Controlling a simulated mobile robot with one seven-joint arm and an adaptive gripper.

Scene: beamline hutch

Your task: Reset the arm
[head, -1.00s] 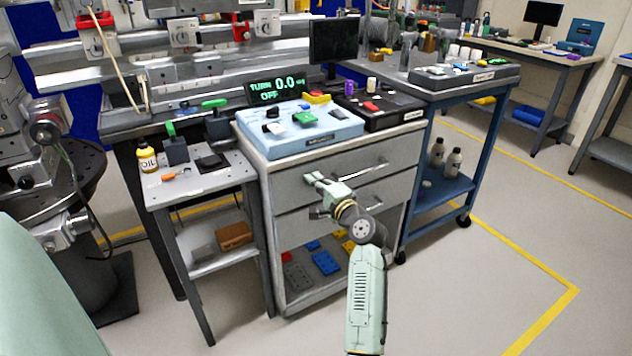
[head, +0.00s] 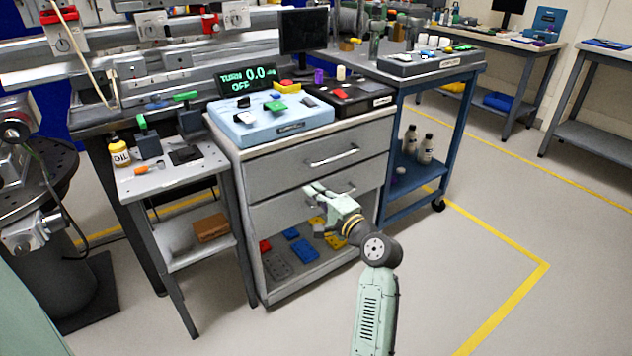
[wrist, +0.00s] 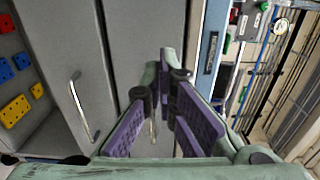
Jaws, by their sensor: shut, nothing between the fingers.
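My gripper (head: 316,191) is at the end of my pale green arm, in front of the grey drawer cabinet (head: 268,178) in the head view. It also shows in the wrist view (wrist: 163,75), where its purple-padded fingers are shut with nothing between them. The fingers point toward the drawer fronts. In the wrist view a drawer handle (wrist: 80,105) lies to the left of the fingers. I cannot tell the exact gap between fingers and cabinet.
A blue tray (head: 268,124) and a black tray (head: 345,100) sit on the cabinet. A small side table (head: 165,180) with an oil bottle (head: 119,151) stands left. A blue cart (head: 460,130) stands right. The floor (head: 500,230) at right is clear.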

